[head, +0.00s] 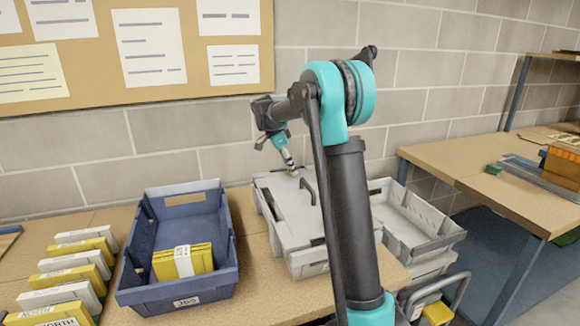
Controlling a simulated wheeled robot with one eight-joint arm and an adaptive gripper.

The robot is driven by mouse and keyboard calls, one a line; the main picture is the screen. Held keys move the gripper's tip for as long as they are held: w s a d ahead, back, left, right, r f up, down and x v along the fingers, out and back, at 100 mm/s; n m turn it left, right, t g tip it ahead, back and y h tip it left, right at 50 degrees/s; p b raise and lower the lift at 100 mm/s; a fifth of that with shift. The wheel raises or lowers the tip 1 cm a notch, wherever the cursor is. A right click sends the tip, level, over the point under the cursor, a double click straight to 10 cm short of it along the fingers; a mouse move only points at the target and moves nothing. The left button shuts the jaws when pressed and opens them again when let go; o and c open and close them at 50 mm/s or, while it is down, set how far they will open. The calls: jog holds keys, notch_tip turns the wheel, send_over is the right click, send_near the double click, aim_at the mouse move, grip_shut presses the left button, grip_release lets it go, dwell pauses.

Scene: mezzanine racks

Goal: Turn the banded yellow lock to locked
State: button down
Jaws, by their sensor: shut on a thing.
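My gripper (291,168) reaches down to the back part of a grey lidded case (283,208) on the bench. Its fingertips are shut on a small yellowish piece at the lid, which I take to be the banded yellow lock. The lock is mostly covered by the fingers, and it is too small here to tell its bands or which way it is turned. The case has a dark handle (308,190) on top, just right of my gripper. My arm covers the right part of the case.
A blue bin (226,279) holding a yellow banded bundle (183,263) stands left of the case. Several yellow and white packets (77,266) stand further left. An open grey tray (428,222) is on the right. A wall with a pinboard (85,80) rises close behind.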

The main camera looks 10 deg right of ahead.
jog(key=c, duration=0.6)
grip_release()
jog(key=shift+c, duration=0.2)
jog(key=v, duration=1.2)
